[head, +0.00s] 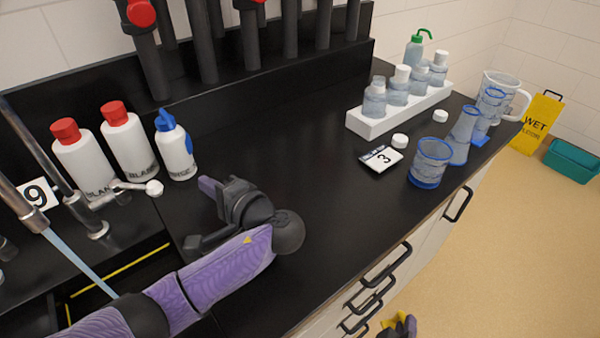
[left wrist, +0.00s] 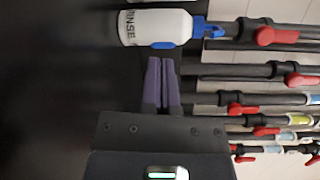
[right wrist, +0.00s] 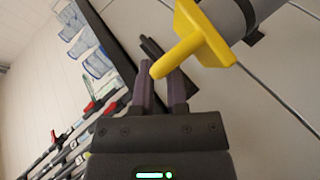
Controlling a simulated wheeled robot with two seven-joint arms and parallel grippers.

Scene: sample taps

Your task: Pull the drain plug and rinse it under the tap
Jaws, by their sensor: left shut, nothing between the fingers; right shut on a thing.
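My left gripper (head: 207,185) is shut and empty over the black counter, just in front of the white rinse bottle (head: 174,146). Its closed purple fingers (left wrist: 161,75) point at that bottle in the left wrist view. My right gripper (right wrist: 163,85) is shut on the yellow handle of a plug-like piece (right wrist: 200,40) with a flange and a thick grey cylinder, seemingly the drain plug. In the head view this yellow piece (head: 388,325) shows at the bottom edge, beside the cabinet front. The tap (head: 20,205) at left runs a water stream (head: 75,262) into the black sink, partly hidden by my left arm.
Two red-capped bottles (head: 84,160) (head: 128,140) stand behind the sink. A white rack (head: 400,115) of sample bottles, a card with 3 (head: 381,158), and beakers (head: 430,163) stand at right. Cabinet handles (head: 388,262) stick out in front. The counter's middle is clear.

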